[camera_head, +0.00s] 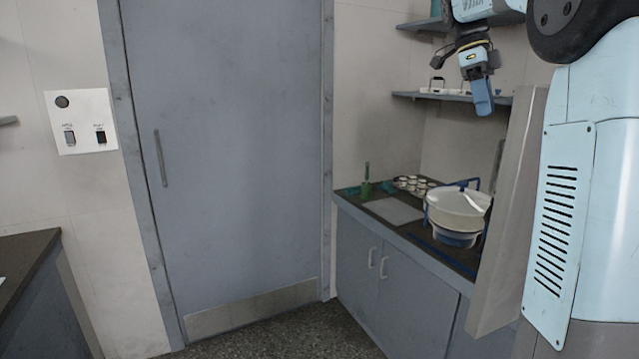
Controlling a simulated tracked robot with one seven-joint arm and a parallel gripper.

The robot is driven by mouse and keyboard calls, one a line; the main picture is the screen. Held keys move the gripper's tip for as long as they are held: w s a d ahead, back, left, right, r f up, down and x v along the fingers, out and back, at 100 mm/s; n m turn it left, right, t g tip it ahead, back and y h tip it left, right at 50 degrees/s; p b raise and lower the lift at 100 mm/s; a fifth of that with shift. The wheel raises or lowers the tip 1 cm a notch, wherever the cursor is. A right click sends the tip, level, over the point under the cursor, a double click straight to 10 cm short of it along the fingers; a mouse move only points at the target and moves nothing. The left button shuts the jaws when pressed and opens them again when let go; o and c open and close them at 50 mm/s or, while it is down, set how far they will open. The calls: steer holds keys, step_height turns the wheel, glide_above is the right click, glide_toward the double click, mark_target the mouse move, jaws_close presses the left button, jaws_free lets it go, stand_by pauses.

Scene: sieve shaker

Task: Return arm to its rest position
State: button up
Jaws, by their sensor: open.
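My gripper (460,84) is raised at the upper right, in front of the wall shelves and above the counter. Its dark finger reaches left and a blue finger points down, with a gap between them. It is open and I see nothing held in it. On the counter below stands a white sieve shaker bowl (457,212) with blue posts and a blue base. A white strip lies across its top. The gripper is well above it and apart from it. Part of the shaker's right side is hidden.
A grey door (235,150) is shut at the centre. Shelves (432,97) hold small white items. The counter bears a green bottle (366,181), a grey pad (394,211) and several small cups (412,184). A grey upright panel (508,215) stands at right. Another counter (25,265) is at left.

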steer(key=s+a+f+n+t, duration=0.2)
steer(key=s+a+f+n, duration=0.2)
steer(key=s+f+n, duration=0.2)
steer(key=s+a+f+n+t+y, duration=0.1)
steer(key=s+a+f+n+t, duration=0.2)
steer(key=s+n, duration=0.7)
steer(key=s+a+f+n+t+y, duration=0.1)
steer(key=s+a+f+n+t, duration=0.2)
steer(key=s+a+f+n, duration=0.4)
step_height(320, 180, down, 4)
steer(key=s+n, duration=0.1)
steer(key=n, duration=0.2)
steer(key=shift+f, duration=0.15)
steer(key=shift+d, duration=0.1)
